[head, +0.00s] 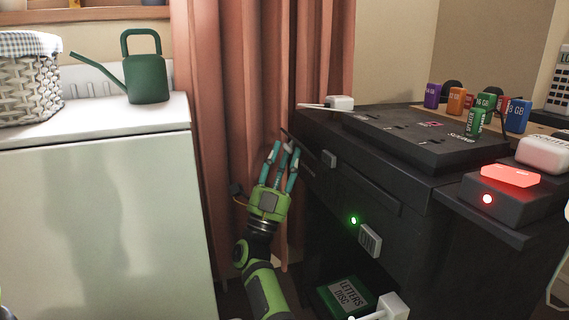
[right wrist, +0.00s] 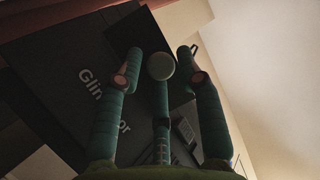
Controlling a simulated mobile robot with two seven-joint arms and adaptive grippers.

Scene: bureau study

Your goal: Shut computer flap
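The black computer unit (head: 430,205) stands at the right in the head view, with a keyboard-like top panel (head: 432,138) and grey handles and slots on its front. A thin dark edge (head: 297,141) juts from its upper left corner by my fingers; I cannot tell whether this is the flap. My right gripper (head: 284,150) is upright at that corner, its fingers spread and empty; contact is unclear. In the right wrist view the spread fingers (right wrist: 162,62) are before a dark panel with white lettering (right wrist: 88,88).
A white cabinet (head: 95,210) at the left bears a green watering can (head: 148,78) and a wicker basket (head: 30,85). A pinkish curtain (head: 225,90) hangs behind my arm. A red-lit box (head: 510,200) and several coloured cartridges (head: 455,101) are at the right.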

